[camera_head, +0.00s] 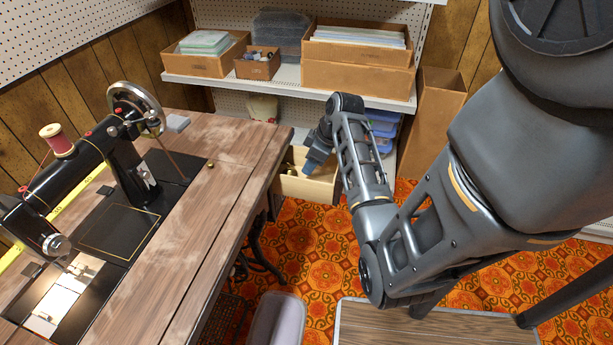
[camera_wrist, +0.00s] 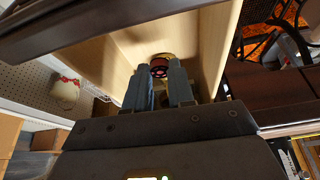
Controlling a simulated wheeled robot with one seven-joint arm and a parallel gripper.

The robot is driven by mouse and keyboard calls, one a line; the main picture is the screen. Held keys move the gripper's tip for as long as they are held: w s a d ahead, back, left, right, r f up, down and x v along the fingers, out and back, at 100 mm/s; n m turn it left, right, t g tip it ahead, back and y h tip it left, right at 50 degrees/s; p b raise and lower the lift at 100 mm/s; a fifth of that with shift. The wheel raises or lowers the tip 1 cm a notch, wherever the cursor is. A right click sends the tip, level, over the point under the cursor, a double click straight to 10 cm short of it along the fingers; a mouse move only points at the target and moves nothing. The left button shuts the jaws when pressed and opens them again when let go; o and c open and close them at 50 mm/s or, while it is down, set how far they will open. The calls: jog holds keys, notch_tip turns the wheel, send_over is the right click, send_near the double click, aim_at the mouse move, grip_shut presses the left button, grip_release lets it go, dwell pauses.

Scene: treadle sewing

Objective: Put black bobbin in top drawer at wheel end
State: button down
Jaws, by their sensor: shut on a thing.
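The drawer (camera_head: 312,188) at the wheel end of the sewing table stands open, its pale wooden box showing. Its inside walls (camera_wrist: 212,40) fill the upper middle of the wrist view. My gripper (camera_head: 313,166) points down into the drawer opening. In the wrist view my gripper (camera_wrist: 160,78) is shut on a small, round, dark thing, taken to be the black bobbin (camera_wrist: 158,71). It looks dark reddish there, with brass-coloured bits close by, and the fingers partly hide it. I cannot tell whether it touches the drawer floor.
The sewing machine (camera_head: 75,195) with its handwheel (camera_head: 136,108) stands on the wooden table (camera_head: 205,215). Shelves behind hold cardboard boxes (camera_head: 357,75). A pale seat (camera_head: 277,320) and a wooden-topped surface (camera_head: 400,325) stand in front. Patterned floor (camera_head: 300,240) is clear below the drawer.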

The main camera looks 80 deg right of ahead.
aim_at(311, 175)
jog(key=shift+f, duration=2.2)
jog(key=shift+f+b, duration=0.1)
jog(key=shift+b, duration=0.2)
jog(key=c, duration=1)
grip_release()
jog(key=shift+o, duration=0.2)
jog(key=p+v, duration=0.1)
jog(key=v, duration=1.1)
jog(key=shift+p, duration=0.35)
